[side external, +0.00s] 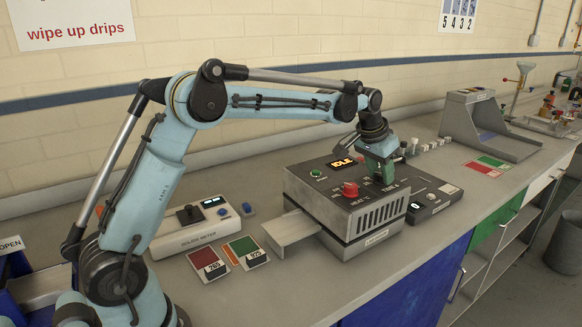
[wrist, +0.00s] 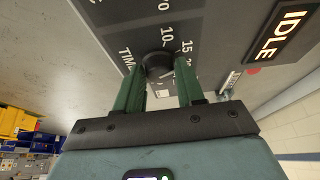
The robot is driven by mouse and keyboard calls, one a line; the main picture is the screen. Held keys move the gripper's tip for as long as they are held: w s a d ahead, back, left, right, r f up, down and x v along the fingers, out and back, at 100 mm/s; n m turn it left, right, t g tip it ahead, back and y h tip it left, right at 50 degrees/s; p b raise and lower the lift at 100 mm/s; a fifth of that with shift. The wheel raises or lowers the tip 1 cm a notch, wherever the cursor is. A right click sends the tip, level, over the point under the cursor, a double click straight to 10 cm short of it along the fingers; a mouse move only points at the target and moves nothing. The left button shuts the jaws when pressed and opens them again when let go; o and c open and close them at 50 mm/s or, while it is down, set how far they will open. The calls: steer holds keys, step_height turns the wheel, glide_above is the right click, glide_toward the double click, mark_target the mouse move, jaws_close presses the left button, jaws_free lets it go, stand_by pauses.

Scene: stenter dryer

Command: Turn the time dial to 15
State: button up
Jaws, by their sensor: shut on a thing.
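The stenter dryer (side external: 300,192) is a grey box with a dark top panel on the bench. Its time dial (wrist: 157,62) is a black round knob in the wrist view, beside printed marks that include 10 and 15. My gripper (side external: 383,180) points down at the panel's right part and hides the dial in the side view. In the wrist view my gripper (wrist: 160,75) has its green fingers on either side of the dial, shut on it. I cannot tell which mark the dial points at. The display (side external: 342,163) reads IDLE.
A red heat knob (side external: 350,189) and a green button (side external: 316,174) are on the same panel, left of my gripper. A flat tray (side external: 290,229) sticks out at the dryer's left. A white meter (side external: 195,228) and colored swatches stand farther left. A dark device (side external: 435,199) adjoins the dryer's right.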

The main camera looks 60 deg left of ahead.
stand_by(0.4)
steer(key=o, duration=1)
steer(key=v, duration=1.2)
steer(key=shift+r, duration=0.1)
steer(key=s+d+f+t, duration=0.1)
steer(key=s+d+f, duration=0.1)
steer(key=s+f, duration=0.4)
steer(key=s+d+f+t, duration=0.1)
steer(key=s+f, duration=0.5)
steer(key=s, duration=1.1)
steer(key=shift+s+d+t, duration=0.2)
steer(key=shift+d+t, duration=0.1)
steer(key=shift+d, duration=0.55)
